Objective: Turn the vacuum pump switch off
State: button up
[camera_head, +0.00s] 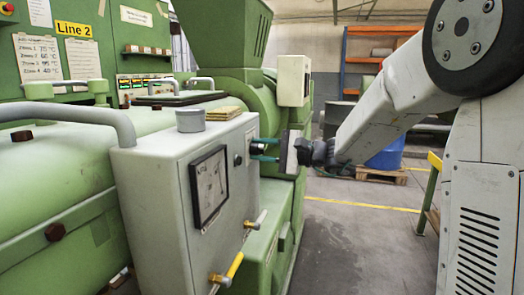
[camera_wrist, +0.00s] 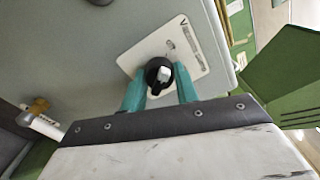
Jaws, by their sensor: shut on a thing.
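The vacuum pump switch is a black round knob (camera_wrist: 158,73) with a pale handle mark, on a white label plate (camera_wrist: 195,62) fixed to the grey control box. The plate's print is too small to read. My gripper (camera_wrist: 160,76) has its two teal fingers on either side of the knob, shut on it. In the head view, my gripper (camera_head: 257,151) reaches from the right to the front of the grey box (camera_head: 155,200). I cannot tell which setting the knob points to.
Green extruder housing (camera_head: 278,190) stands behind. A blue drum (camera_head: 387,155) is at the back right; the central floor (camera_head: 345,240) is clear.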

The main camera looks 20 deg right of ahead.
dwell(0.4)
jog(key=o, duration=1)
jog(key=v, duration=0.8)
